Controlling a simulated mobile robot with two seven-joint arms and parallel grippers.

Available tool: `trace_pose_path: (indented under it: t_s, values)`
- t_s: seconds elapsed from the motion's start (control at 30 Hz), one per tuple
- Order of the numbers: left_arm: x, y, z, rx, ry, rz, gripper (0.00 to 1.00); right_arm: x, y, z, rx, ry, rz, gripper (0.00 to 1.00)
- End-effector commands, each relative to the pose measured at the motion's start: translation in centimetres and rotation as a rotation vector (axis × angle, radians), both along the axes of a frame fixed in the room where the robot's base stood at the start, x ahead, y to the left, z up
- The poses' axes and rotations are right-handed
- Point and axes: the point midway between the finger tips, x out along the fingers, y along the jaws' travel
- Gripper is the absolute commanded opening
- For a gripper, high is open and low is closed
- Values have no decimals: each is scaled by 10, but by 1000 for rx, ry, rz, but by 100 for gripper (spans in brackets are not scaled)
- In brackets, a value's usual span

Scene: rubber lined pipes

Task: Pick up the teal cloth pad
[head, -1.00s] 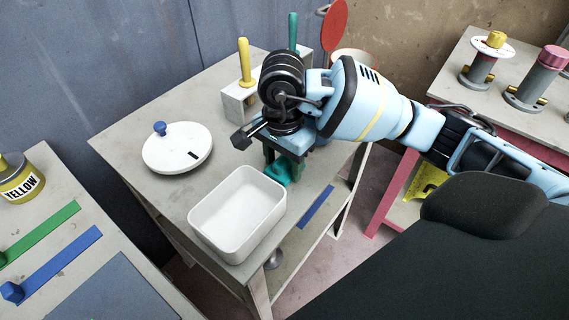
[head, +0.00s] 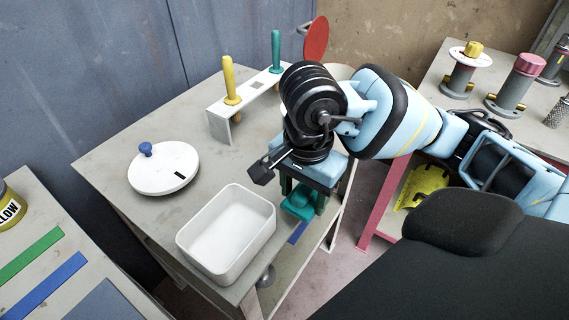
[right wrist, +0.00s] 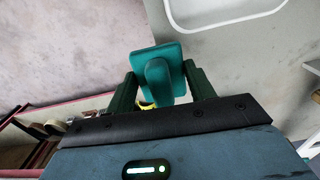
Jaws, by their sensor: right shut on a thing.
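The teal cloth pad (head: 298,208) shows below my right gripper (head: 302,196) in the head view, right of the white tray (head: 183,246). In the right wrist view the pad (right wrist: 146,64) is a flat teal piece with a raised rounded grip. My right gripper (right wrist: 160,82) is shut on that grip, one green finger on each side. The pad overlaps the table's edge in that view. I cannot tell how high it is above the tabletop. My left gripper is not in view.
A round white lid (head: 163,172) with a blue knob lies left on the table (head: 125,135). A rack (head: 222,125) holds yellow and teal handled tools behind my gripper. Another table (head: 440,85) with spools stands right. A side table (head: 75,240) stands left.

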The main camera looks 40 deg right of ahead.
Motion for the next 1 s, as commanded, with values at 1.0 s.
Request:
trace_pose_path:
  t_s: [1.0]
  values:
    - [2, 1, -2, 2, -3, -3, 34, -69, -6, 7, 0, 0, -1, 42]
